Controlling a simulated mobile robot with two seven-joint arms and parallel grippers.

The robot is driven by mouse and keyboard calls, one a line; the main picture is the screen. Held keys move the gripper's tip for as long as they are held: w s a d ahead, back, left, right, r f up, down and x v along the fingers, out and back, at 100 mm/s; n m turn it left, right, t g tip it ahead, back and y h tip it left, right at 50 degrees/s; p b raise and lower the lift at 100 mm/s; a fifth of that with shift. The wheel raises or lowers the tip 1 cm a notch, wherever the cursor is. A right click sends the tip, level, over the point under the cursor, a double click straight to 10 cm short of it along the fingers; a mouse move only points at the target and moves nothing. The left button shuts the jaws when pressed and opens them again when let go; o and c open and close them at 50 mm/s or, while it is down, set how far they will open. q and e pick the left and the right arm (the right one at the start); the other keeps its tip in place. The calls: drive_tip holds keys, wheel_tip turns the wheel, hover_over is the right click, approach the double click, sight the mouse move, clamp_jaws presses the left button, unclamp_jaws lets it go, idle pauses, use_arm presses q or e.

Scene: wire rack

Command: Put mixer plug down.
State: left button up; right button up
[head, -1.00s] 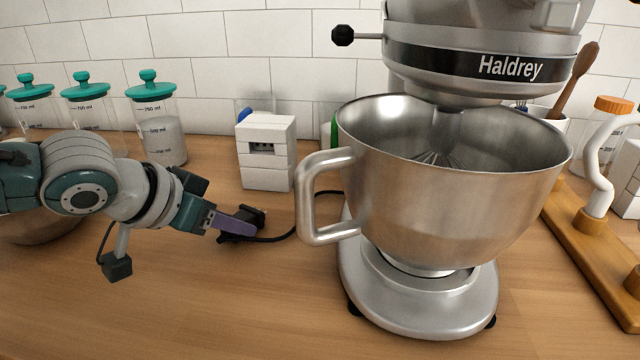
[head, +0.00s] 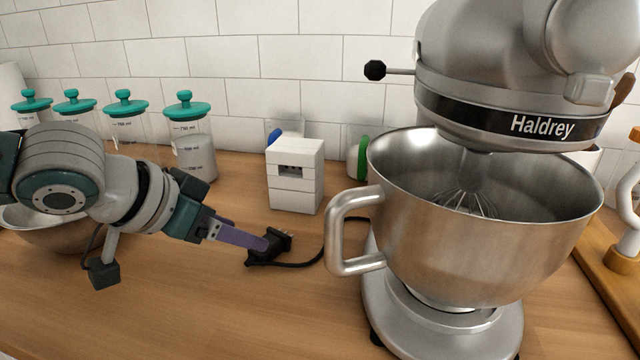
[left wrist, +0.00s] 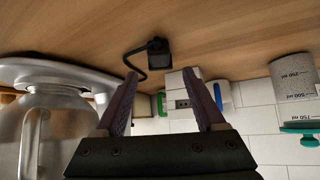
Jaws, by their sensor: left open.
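The black mixer plug (head: 276,247) lies on the wooden counter, left of the mixer, with its cord running right toward the mixer. My left gripper (head: 262,243) has purple fingers and reaches in from the left, overlapping the plug in the head view. In the left wrist view the fingers (left wrist: 166,78) are spread and empty. There the plug (left wrist: 158,48) shows beyond the fingertips, apart from them, against the counter. The silver mixer (head: 445,310) with its steel bowl stands to the right. My right gripper is not in view.
A white socket block (head: 295,185) stands behind the plug. Several jars with teal lids (head: 190,150) line the back left. A metal bowl (head: 45,235) sits under my left arm. The counter in front of the plug is clear.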

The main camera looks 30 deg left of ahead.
use_arm(q)
drive_tip(key=d+p+v, duration=0.1)
drive_tip(key=v, duration=0.6)
drive_tip(key=shift+m+g, duration=0.3)
drive_tip(key=shift+m, duration=0.1)
drive_tip(key=s+d+f, duration=0.2)
drive_tip(key=d, duration=0.1)
drive_tip(key=s+d+f, duration=0.1)
drive_tip(key=d, duration=0.1)
drive_tip(key=shift+g, duration=0.6)
drive_tip(key=s+d, duration=0.2)
drive_tip(key=s+d+f, duration=0.1)
drive_tip(key=s+d, duration=0.1)
drive_tip(key=shift+s+d+f, duration=0.2)
drive_tip(key=shift+s+d, duration=0.05)
drive_tip(key=shift+s, duration=0.1)
drive_tip(key=s+f+g+y, duration=0.1)
drive_tip(key=s+g, duration=0.2)
drive_tip(key=s, duration=0.6)
drive_tip(key=shift+s+d+n, duration=0.3)
drive_tip(key=shift+r, duration=0.1)
wheel_tip(320, 180, up, 45)
drive_tip(key=p, duration=4.5)
